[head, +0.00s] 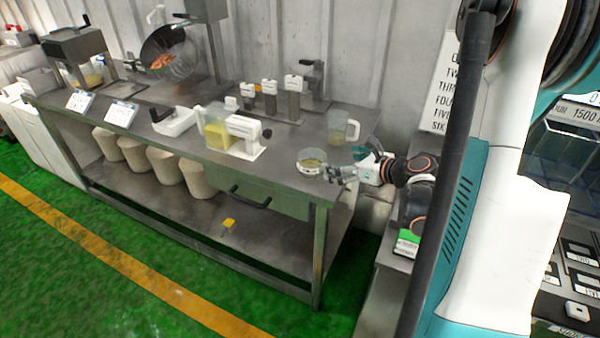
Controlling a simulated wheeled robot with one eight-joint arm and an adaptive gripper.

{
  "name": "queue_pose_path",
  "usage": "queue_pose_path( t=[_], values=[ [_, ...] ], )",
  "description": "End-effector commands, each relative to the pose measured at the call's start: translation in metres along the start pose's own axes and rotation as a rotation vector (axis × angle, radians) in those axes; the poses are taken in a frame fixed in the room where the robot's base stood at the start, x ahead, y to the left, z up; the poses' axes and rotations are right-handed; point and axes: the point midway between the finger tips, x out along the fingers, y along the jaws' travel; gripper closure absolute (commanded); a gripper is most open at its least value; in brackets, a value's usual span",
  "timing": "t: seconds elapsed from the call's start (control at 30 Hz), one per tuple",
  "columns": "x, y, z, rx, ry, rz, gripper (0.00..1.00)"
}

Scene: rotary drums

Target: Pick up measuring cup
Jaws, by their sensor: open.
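A clear cup with a white handle (341,129), which looks like the measuring cup, stands upright on the right part of the metal table (275,168). It has something yellowish low inside. A small round clear bowl (311,160) with yellowish contents sits nearer the table's front right corner. My gripper (335,174) is open and empty, just right of this bowl and in front of the cup. Its fingers point left toward the bowl; whether they touch it I cannot tell.
A white-handled container with yellow contents (216,134) and a white tray-like piece (177,121) stand left of the bowl. Several dispensers (292,100) stand at the back. A tilted drum (172,58) is farther left. Bare tabletop lies around the bowl.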

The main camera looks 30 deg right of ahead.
Motion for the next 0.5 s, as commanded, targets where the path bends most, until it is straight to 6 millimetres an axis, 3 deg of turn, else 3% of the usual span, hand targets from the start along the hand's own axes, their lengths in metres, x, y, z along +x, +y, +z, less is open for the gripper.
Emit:
queue_pose_path(
  t=[0.5],
  values=[
    [0.079,0.000,-0.002,0.010,-0.001,0.001,0.04]
  ],
)
